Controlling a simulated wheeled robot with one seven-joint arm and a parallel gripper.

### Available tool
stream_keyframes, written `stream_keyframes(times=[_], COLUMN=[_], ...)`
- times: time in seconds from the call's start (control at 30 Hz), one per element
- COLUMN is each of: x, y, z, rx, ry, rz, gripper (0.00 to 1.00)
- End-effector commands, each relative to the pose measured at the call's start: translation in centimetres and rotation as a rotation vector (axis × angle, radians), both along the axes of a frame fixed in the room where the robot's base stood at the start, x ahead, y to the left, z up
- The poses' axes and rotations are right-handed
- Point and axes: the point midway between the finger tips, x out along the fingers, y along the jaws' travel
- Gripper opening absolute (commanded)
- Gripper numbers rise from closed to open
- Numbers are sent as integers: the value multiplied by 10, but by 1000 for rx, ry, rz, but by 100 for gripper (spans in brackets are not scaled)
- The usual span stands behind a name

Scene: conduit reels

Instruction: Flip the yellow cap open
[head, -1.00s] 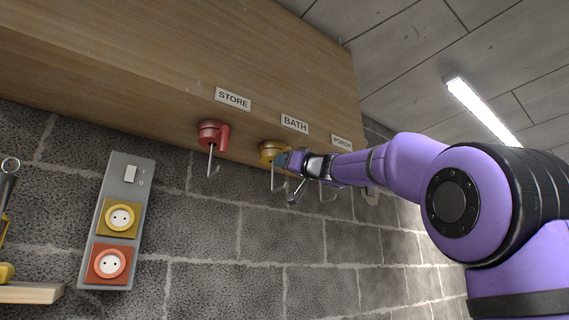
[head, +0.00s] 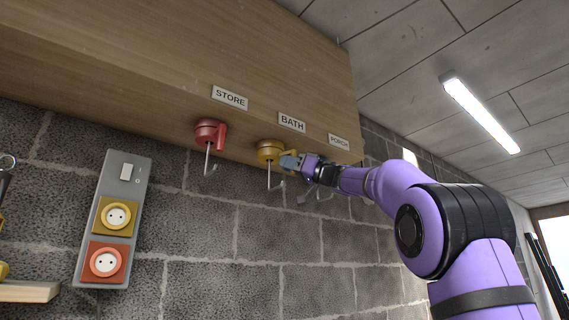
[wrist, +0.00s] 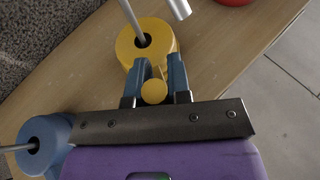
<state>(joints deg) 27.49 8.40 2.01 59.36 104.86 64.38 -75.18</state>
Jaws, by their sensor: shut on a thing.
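A yellow round cap (head: 270,150) hangs under the wooden shelf by the BATH label, with a metal hook below it. In the wrist view the yellow cap (wrist: 134,50) shows a dark central hole with the metal rod coming out. My gripper (head: 288,161) is at its right side in the head view. In the wrist view the blue fingers of my gripper (wrist: 157,68) stand either side of a yellow part with a round knob (wrist: 154,92), and are shut on it. The faces touching the fingers are partly hidden.
A red cap (head: 209,132) with a hook hangs left, by STORE. A blue cap (wrist: 42,143) is close on the other side in the wrist view. The wooden shelf (head: 150,70) is just above. A grey socket panel (head: 113,220) is on the block wall.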

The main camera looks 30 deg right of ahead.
Motion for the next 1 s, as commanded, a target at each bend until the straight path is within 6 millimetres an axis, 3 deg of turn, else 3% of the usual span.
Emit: stream_keyframes(times=[0.5,1.0], x=[10,10], y=[-16,-15], z=[-1,0], rx=[0,1], ry=[0,1], rz=[334,394], gripper=[0,0])
